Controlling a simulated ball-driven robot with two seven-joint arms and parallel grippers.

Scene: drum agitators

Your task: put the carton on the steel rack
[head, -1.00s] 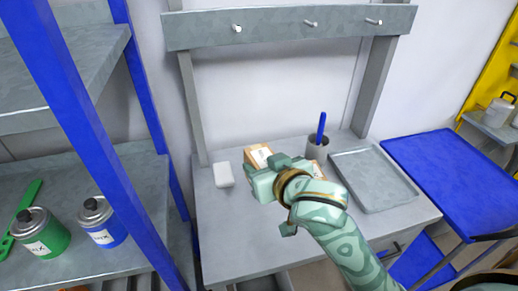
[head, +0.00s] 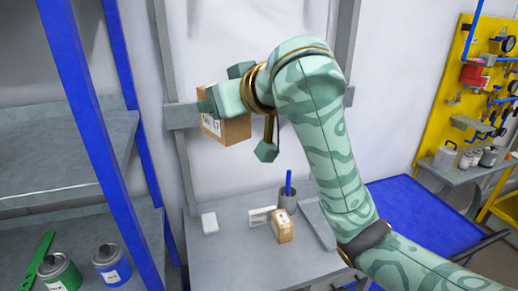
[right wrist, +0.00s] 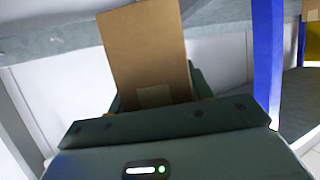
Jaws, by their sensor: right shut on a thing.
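The brown carton (head: 238,129) with a white label is held up in the air above the workbench. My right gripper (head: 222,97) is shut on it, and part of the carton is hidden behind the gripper. In the right wrist view the carton (right wrist: 150,55) shows as a plain brown face standing out from the jaws. The steel rack (head: 70,170), with grey shelves and blue posts, stands at the left, apart from the carton. My left gripper is not in view.
The rack's upper shelf looks bare where seen. A green can (head: 58,274), a blue can (head: 111,264) and a green tool (head: 40,256) are on the lower one. The workbench (head: 232,258) bears a small box (head: 283,227), a white block (head: 209,223) and a cup (head: 287,201).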

